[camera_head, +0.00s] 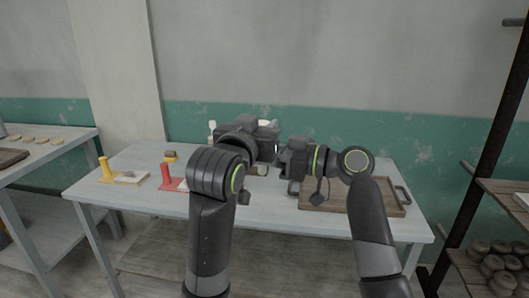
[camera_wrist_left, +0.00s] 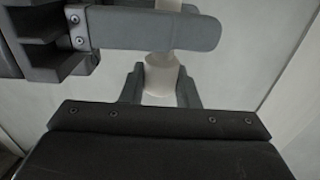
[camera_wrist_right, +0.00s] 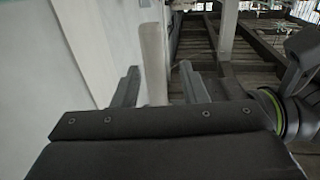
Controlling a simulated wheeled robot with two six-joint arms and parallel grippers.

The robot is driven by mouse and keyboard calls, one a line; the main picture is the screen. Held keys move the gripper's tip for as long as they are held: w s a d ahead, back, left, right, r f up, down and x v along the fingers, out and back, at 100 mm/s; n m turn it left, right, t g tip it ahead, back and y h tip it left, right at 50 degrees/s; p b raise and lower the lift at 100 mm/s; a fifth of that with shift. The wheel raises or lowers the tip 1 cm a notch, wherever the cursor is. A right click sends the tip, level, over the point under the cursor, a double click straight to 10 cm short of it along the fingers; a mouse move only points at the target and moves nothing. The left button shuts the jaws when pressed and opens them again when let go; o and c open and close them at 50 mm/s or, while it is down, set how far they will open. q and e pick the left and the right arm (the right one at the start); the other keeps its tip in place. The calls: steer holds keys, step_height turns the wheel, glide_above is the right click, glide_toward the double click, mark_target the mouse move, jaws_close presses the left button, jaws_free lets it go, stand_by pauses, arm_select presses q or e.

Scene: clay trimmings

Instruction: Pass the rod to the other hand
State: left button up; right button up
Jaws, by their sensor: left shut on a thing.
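A pale, off-white rod (camera_wrist_left: 162,72) stands lengthwise between the fingers of my left gripper (camera_wrist_left: 158,88), which is shut on it. In the head view my left gripper (camera_head: 262,135) is above the back of the table, its grip mostly hidden by my own arm. My right gripper (camera_head: 286,160) comes in from the right. In the left wrist view its finger crosses in front of the rod. In the right wrist view the rod (camera_wrist_right: 152,62) stands between the right gripper's (camera_wrist_right: 158,88) fingers, with a gap visible, so it looks open.
A wooden tray (camera_head: 391,209) with dark handles lies on the right of the pale table (camera_head: 330,226). A yellow stand (camera_head: 104,170) and a red stand (camera_head: 166,176) are on the left. A shelf with dark round pieces (camera_head: 490,262) is at the right. A side table is at the left.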

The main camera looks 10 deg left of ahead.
jaws_close()
arm_select(q)
steer(key=o, duration=1.1)
steer(key=shift+c, duration=0.2)
